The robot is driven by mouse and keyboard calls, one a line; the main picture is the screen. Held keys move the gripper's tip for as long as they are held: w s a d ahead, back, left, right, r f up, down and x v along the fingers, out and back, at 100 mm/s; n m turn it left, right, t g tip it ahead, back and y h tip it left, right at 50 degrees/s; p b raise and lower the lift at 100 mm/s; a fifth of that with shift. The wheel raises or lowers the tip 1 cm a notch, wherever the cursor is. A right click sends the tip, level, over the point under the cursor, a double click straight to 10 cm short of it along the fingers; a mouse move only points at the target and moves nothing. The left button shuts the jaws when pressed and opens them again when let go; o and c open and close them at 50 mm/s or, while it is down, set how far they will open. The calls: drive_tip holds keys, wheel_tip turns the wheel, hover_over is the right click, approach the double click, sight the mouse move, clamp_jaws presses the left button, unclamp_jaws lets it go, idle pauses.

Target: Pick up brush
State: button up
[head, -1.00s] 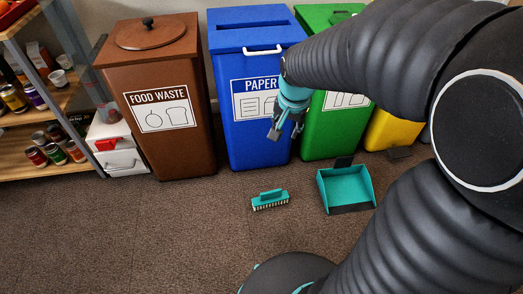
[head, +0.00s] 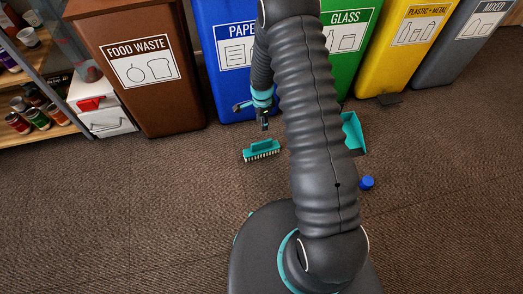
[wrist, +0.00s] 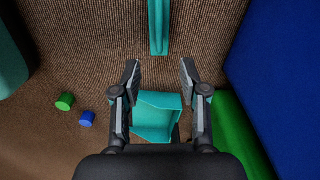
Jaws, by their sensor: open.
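The brush (head: 262,149) is teal with pale bristles and lies on the brown carpet in front of the blue paper bin. In the wrist view its teal top (wrist: 158,28) shows at the upper middle, beyond the fingertips. My gripper (head: 258,107) hangs above and behind the brush, close to the paper bin. In the wrist view my gripper (wrist: 158,72) is open and empty, with its two fingers apart and the brush ahead of the gap. Nothing is held.
A teal dustpan (head: 353,133) lies right of the brush, partly hidden by my arm. A blue cap-like object (head: 367,182) lies on the carpet; a green one (wrist: 65,101) shows in the wrist view. Bins stand behind: food waste (head: 150,85), paper (head: 218,60), glass (head: 350,60).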

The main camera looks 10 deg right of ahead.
sight(262, 142)
wheel_tip(262, 142, down, 11)
drive_tip(key=shift+s+r, duration=0.1)
drive_tip(key=shift+r, duration=0.1)
drive_tip(key=shift+a+f, duration=0.1)
drive_tip(key=shift+f, duration=2.4)
clamp_jaws()
